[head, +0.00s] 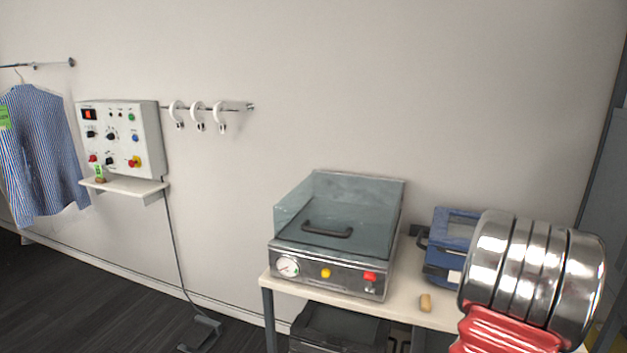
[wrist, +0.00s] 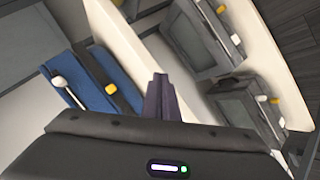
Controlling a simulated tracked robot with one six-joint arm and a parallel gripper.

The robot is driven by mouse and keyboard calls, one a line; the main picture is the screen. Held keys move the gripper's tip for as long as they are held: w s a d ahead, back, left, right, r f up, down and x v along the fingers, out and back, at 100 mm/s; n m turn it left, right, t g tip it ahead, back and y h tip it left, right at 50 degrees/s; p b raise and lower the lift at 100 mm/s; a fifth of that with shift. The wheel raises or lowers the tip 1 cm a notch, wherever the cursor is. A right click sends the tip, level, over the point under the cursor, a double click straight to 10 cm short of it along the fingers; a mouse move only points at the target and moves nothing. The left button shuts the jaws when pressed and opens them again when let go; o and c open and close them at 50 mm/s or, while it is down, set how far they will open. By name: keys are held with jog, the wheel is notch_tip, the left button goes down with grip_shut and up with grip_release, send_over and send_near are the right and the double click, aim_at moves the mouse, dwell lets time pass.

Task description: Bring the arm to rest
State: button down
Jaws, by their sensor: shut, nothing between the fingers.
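My gripper (wrist: 160,80) shows in the wrist view as dark fingers pressed together, with nothing between them. In the head view only a silver and red part of my arm shows at the lower right, and the gripper itself is out of sight. That arm part covers the right end of the table (head: 405,311) and part of a blue case (head: 437,250).
A glass-lidded machine (head: 338,240) with a gauge and buttons stands on the table. A small tan block (head: 425,303) lies at the front. A control panel (head: 122,138), a rail with white rings (head: 198,107) and a hanging striped shirt (head: 42,150) line the wall.

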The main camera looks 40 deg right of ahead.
jog(key=w+a+r+m+y, duration=0.15)
jog(key=w+a, duration=0.25)
jog(key=a, duration=0.5)
jog(key=w+a+r+y, duration=0.2)
jog(key=w+a+y, duration=0.15)
jog(key=a, duration=0.45)
jog(key=w+a+r+m+y, duration=0.1)
jog(key=w+a+r+y, duration=0.1)
jog(key=w+a, duration=0.5)
jog(key=a+r+n+t+y, duration=0.1)
jog(key=a+r, duration=0.4)
jog(key=a, duration=0.6)
jog(key=a+r+n+t+y, duration=0.1)
jog(key=a+r+n, duration=0.2)
jog(key=a, duration=0.9)
jog(key=a+r+n+t+y, duration=0.1)
jog(key=a+r+n, duration=0.2)
jog(key=a+r, duration=0.4)
jog(key=s+a, duration=0.1)
jog(key=a, duration=0.4)
jog(key=shift+a+y, duration=0.15)
jog(key=shift+y, duration=0.15)
